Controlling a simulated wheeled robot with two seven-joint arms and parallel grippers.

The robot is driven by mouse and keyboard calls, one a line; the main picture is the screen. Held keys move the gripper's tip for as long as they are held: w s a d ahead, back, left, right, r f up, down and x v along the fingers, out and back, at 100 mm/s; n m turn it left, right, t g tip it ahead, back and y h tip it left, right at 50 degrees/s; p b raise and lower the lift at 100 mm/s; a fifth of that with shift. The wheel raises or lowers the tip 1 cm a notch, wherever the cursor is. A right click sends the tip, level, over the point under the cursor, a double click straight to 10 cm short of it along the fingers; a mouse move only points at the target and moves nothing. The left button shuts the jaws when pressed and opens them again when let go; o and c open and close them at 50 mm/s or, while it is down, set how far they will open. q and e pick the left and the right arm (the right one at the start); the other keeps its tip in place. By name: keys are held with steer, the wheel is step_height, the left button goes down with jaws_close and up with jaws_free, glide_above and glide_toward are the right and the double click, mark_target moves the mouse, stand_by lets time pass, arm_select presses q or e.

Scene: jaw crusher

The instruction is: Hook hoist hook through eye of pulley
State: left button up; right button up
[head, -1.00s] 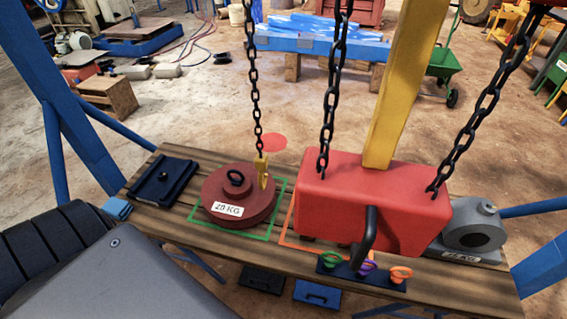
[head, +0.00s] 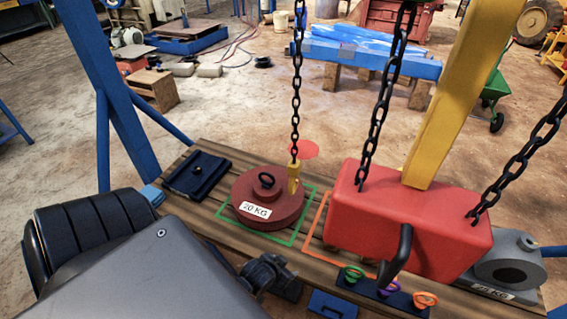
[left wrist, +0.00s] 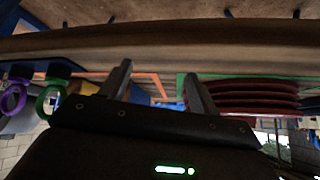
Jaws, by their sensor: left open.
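The red round pulley (head: 262,212), labelled 20 KG, lies flat on the bench with a dark eye (head: 267,180) on top. Its stacked red rims show at the right of the left wrist view (left wrist: 245,97). A yellow hook (head: 294,178) hangs on a chain just right of the eye, over the pulley; whether it touches the eye I cannot tell. My left gripper (head: 278,266) is at the bench's front edge, in front of and below the pulley. In the left wrist view its fingers (left wrist: 158,90) are apart with nothing between them. My right gripper is not in view.
Small coloured rings (head: 388,289) stand at the front edge. A grey 25 KG part (head: 510,263) is at the right, a dark plate (head: 196,175) at the left.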

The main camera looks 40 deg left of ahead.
arm_select(q)
steer(key=w+a+r+n+t+y, duration=0.2)
steer(key=w+a+r+t, duration=0.35)
steer(key=w+r, duration=0.3)
steer(key=n+t+y, duration=0.2)
steer(key=t+y, duration=0.1)
steer(key=t, duration=0.1)
glide_toward(296, 161)
steer(key=x, duration=0.7)
steer(key=f+p+x, duration=0.1)
steer(key=x, duration=0.3)
steer(key=shift+a, duration=0.15)
steer(key=shift+c, duration=0.3)
steer(key=shift+s, duration=0.1)
jaws_close()
